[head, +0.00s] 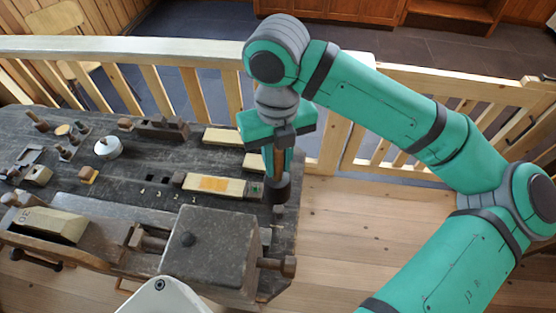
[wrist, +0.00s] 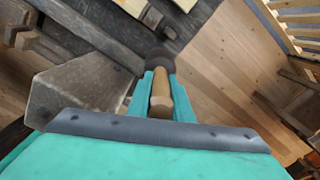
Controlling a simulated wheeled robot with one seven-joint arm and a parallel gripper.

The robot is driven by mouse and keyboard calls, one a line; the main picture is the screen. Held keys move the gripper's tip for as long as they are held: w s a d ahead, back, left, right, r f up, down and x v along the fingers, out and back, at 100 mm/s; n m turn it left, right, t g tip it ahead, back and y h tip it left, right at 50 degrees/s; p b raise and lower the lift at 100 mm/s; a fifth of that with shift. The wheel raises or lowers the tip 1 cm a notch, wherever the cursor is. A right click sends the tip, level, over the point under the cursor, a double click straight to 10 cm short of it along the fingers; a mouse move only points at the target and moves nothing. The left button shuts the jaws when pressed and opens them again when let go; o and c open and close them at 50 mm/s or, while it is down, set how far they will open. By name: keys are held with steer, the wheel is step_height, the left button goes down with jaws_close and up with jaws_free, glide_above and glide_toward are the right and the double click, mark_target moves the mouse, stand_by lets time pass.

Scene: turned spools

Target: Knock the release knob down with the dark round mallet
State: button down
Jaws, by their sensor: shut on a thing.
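My gripper (head: 279,158) is shut on the wooden handle of the dark round mallet (head: 277,190). The mallet hangs head down at the bench's right edge. In the wrist view the mallet's pale handle (wrist: 160,95) lies between the fingers, with its dark head (wrist: 160,58) beyond the tips. Whether the mallet head touches the bench is unclear.
The dark workbench (head: 150,180) carries wooden blocks, pegs, a white round pot (head: 107,147) and a long pale strip (head: 215,184) beside the mallet. A vise handle (head: 287,266) juts out at the front right. A wooden railing (head: 150,50) runs behind. Open floor lies right.

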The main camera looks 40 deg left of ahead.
mark_target(279, 178)
steer(key=shift+a+f, duration=0.1)
steer(key=shift+f, duration=0.05)
steer(key=shift+w+d+f, duration=0.1)
steer(key=shift+w+f, duration=0.05)
steer(key=shift+f, duration=1.2)
steer(key=shift+w+d+f, duration=0.1)
steer(key=shift+w+f, duration=0.05)
steer(key=shift+f, duration=1.15)
steer(key=shift+s+f, duration=0.1)
steer(key=shift+f, duration=0.1)
steer(key=shift+s+a, duration=0.15)
steer(key=shift+w+f, duration=0.2)
steer(key=shift+f, duration=1.7)
steer(key=shift+d, duration=0.2)
